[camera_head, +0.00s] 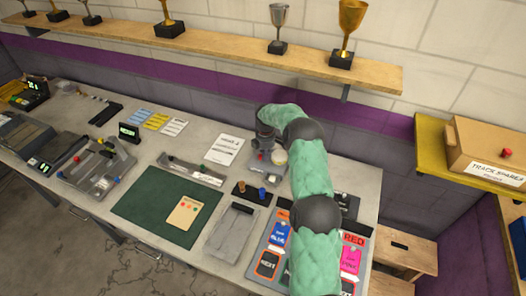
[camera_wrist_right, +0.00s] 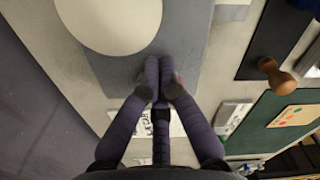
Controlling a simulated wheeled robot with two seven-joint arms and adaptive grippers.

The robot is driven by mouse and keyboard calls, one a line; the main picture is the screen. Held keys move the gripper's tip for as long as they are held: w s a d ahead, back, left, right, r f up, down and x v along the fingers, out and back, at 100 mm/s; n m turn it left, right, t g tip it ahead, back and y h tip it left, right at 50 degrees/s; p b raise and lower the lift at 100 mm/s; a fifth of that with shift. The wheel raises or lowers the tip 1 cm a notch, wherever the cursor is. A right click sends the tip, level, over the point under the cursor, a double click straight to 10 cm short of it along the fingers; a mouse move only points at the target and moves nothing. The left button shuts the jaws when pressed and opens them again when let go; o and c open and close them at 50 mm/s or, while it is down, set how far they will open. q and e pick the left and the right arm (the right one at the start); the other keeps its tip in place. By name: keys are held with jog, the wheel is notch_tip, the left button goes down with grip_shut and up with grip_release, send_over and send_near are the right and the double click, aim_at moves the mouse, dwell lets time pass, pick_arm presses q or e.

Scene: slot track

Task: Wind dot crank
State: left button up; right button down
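A grey box (camera_head: 262,171) with a round whitish disc (camera_head: 279,157) stands near the back edge of the table, partly hidden by my right arm. It looks like the dot crank unit. In the right wrist view the pale disc (camera_wrist_right: 110,18) fills the upper left, above a grey surface (camera_wrist_right: 190,55). My right gripper (camera_wrist_right: 160,82) has its purple fingers drawn together over the near end of that surface, beside the disc and apart from it. I see no handle between the fingertips; anything small there is hidden. My left gripper is out of view.
A dark plate with wooden and blue pegs (camera_head: 262,193) lies in front of the box. A green mat (camera_head: 145,208) with a tan card (camera_head: 184,213) is to the left. Coloured cards lie at the right. A shelf with trophies (camera_head: 230,52) runs above the table.

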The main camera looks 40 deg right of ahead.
dwell(0.3)
jog(key=shift+w+a, duration=0.15)
jog(key=shift+a, duration=0.45)
jog(key=shift+w+a, duration=0.1)
jog(key=shift+w+a, duration=0.2)
jog(key=shift+a, duration=0.15)
dwell(0.4)
jog(key=shift+s+d, duration=0.15)
jog(key=shift+d, duration=0.05)
dwell(0.4)
jog(key=shift+r, duration=0.1)
jog(key=shift+r+p, duration=1.5)
jog(key=shift+r, duration=1.95)
